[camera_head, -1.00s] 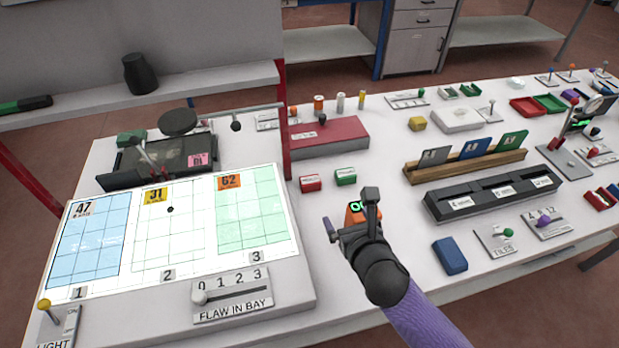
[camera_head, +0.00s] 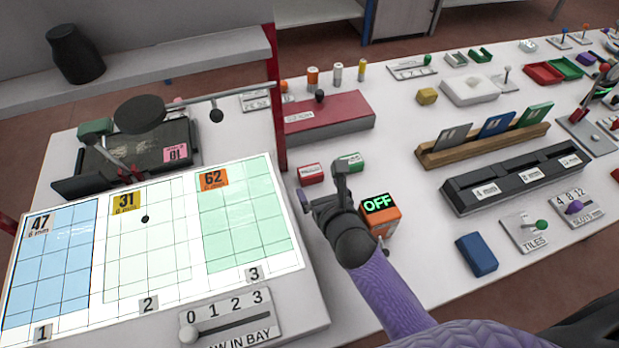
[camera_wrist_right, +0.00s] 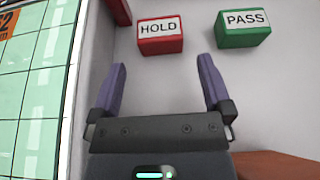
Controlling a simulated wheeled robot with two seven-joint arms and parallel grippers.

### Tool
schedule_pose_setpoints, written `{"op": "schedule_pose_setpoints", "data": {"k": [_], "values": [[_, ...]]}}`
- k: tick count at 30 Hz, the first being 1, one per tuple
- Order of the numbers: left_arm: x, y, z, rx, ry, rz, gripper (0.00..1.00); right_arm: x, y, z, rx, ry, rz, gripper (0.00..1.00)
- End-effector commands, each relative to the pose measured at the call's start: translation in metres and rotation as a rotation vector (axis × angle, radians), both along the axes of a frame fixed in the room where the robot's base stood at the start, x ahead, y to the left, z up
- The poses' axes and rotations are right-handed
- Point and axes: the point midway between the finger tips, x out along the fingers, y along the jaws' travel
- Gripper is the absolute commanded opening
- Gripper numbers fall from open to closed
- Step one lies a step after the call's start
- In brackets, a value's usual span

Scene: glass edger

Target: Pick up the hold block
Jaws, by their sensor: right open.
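The hold block is a small red block (camera_wrist_right: 160,38) with a white "HOLD" label, at the top middle of the right wrist view. It also shows as a red block (camera_head: 311,174) on the white table in the head view, right of the lit panel. My right gripper (camera_wrist_right: 162,80) is open and empty, and the hold block stands ahead of its fingers, apart from them. In the head view the right gripper (camera_head: 325,188) hangs just below the block. My left gripper is not in view.
A green PASS block (camera_wrist_right: 244,28) stands right of the hold block. An orange box reading OFF (camera_head: 380,215) is beside my right wrist. The lit panel (camera_head: 150,240) lies left, a red post (camera_head: 276,110) and red box (camera_head: 328,121) behind.

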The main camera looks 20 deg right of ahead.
Motion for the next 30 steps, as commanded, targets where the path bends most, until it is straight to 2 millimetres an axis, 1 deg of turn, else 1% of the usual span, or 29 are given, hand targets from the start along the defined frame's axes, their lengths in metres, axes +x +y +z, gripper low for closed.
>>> {"op": "schedule_pose_setpoints", "data": {"k": [6, 9, 12, 16, 17, 18, 20, 21, 26, 27, 28, 30], "values": [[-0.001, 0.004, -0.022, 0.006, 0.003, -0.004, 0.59, 0.04, 0.002, -0.019, 0.002, 0.0, 0.0, 1.0], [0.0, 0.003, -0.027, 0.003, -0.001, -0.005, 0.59, 0.053, 0.002, -0.023, 0.001, 0.0, 0.001, 1.0], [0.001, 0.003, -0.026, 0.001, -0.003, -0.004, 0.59, 0.057, 0.002, -0.022, 0.001, 0.0, 0.001, 1.0], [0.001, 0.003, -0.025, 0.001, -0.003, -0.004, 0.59, 0.056, 0.002, -0.021, 0.001, 0.0, 0.001, 1.0], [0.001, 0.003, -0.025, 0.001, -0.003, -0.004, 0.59, 0.056, 0.002, -0.021, 0.001, 0.0, 0.001, 0.96], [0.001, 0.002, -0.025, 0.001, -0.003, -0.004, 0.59, 0.056, 0.002, -0.021, 0.001, 0.0, 0.001, 0.87], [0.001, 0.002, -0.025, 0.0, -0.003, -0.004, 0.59, 0.056, 0.002, -0.021, 0.001, 0.0, 0.001, 0.75], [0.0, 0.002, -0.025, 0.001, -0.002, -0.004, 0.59, 0.056, 0.002, -0.021, 0.001, 0.0, 0.001, 0.66], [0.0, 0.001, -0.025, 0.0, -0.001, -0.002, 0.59, 0.056, 0.002, -0.021, 0.001, 0.001, 0.001, 0.32], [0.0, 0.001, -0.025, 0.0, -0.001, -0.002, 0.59, 0.056, 0.002, -0.021, 0.0, 0.001, 0.001, 0.24], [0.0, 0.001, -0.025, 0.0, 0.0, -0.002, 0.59, 0.056, 0.002, -0.021, 0.0, 0.001, 0.001, 0.18], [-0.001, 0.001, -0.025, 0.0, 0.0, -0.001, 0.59, 0.056, 0.002, -0.021, 0.0, 0.0, 0.001, 0.18]]}}
